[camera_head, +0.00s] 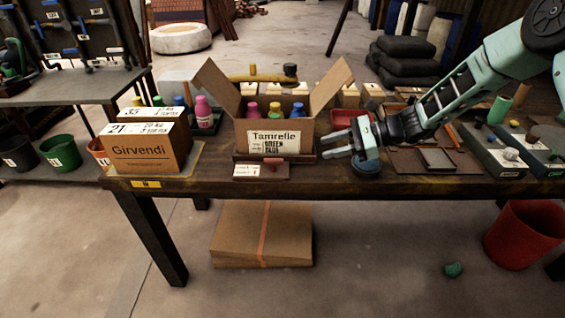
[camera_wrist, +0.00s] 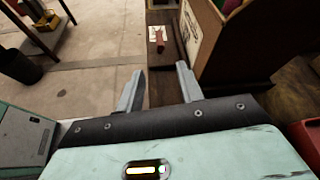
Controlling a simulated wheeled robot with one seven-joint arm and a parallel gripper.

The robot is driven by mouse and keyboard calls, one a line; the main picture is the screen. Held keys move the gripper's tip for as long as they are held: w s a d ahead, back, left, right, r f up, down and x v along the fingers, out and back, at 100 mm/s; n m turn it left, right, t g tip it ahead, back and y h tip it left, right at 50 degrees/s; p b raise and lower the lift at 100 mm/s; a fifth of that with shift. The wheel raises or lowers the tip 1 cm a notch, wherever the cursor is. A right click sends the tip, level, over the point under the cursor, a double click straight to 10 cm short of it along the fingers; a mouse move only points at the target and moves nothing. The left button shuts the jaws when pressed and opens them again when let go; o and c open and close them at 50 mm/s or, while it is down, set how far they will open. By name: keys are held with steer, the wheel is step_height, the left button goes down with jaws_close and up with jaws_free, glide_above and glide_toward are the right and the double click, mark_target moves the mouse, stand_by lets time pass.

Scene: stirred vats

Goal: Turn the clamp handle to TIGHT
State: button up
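The plate's lettering is too small to read. The red handle also shows in the wrist view (camera_wrist: 159,38), beyond my fingertips. My gripper (camera_head: 330,146) is right of the handle and a little higher in the picture, its fingers pointing left. In the wrist view my gripper (camera_wrist: 158,78) has its two fingers apart with nothing between them. It does not touch the handle.
The carton's flaps stand up and bottles show inside. A closed Girvendi box (camera_head: 150,146) stands to the left. A red tray (camera_head: 350,118) lies behind my gripper. A flat brown box (camera_head: 262,235) is on the floor below. The floor before the table's edge is mostly clear.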

mark_target(272, 161)
steer(key=x, duration=1.7)
steer(key=shift+a+p, duration=0.15)
steer(key=shift+p, duration=0.15)
jaws_close()
